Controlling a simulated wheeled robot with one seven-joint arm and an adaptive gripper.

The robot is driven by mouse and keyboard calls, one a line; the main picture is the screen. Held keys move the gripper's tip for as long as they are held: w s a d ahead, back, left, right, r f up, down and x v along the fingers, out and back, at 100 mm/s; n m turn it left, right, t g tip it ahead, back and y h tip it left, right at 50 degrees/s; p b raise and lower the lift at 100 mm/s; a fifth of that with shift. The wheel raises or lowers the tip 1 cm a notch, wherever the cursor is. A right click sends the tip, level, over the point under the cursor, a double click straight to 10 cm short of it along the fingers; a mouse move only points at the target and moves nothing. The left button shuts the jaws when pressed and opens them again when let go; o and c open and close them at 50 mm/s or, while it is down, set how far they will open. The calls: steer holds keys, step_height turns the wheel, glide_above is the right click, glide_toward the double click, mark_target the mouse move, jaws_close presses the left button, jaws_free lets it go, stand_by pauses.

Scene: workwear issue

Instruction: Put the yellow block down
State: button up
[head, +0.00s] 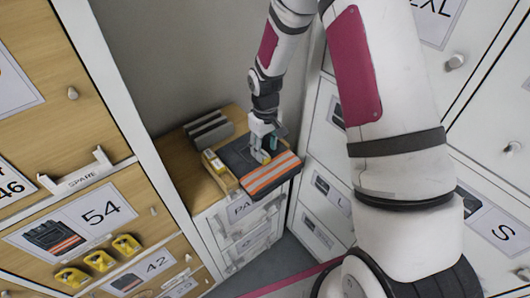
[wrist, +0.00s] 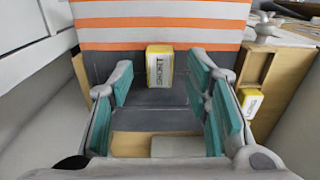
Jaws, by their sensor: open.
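A yellow block (wrist: 160,68) with a pale lettered label stands on a dark grey folded garment with orange stripes (wrist: 160,28). In the head view the block (head: 262,157) shows small beneath my gripper (head: 265,148), on the garment (head: 268,180). My gripper (wrist: 162,80) is open in the wrist view, its teal pads on either side of the block with a gap at each side. A second yellow block (wrist: 252,102) sits at the right by a wooden edge. In the head view yellow also shows on the wooden holder (head: 220,172) left of the garment.
The garment lies on a wooden-topped cabinet (head: 190,185) in the corner. Dark grey folded items (head: 208,128) lie behind. Wooden drawers (head: 85,225) with yellow pieces (head: 98,260) stand left, white drawers (head: 322,190) right. A grey wall is close behind.

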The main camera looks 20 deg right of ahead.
step_height(320, 180, up, 9)
step_height(320, 180, up, 10)
steer(key=t, duration=0.1)
glide_above(265, 156)
steer(key=s, duration=0.4)
steer(key=s+r+m+t, duration=0.1)
steer(key=s+r+t, duration=0.1)
steer(key=s+r, duration=0.4)
steer(key=s+r+m+t, duration=0.2)
steer(key=s+r, duration=0.5)
steer(key=s, duration=0.9)
steer(key=shift+a+m+b, duration=0.3)
steer(key=shift+a+b, duration=0.05)
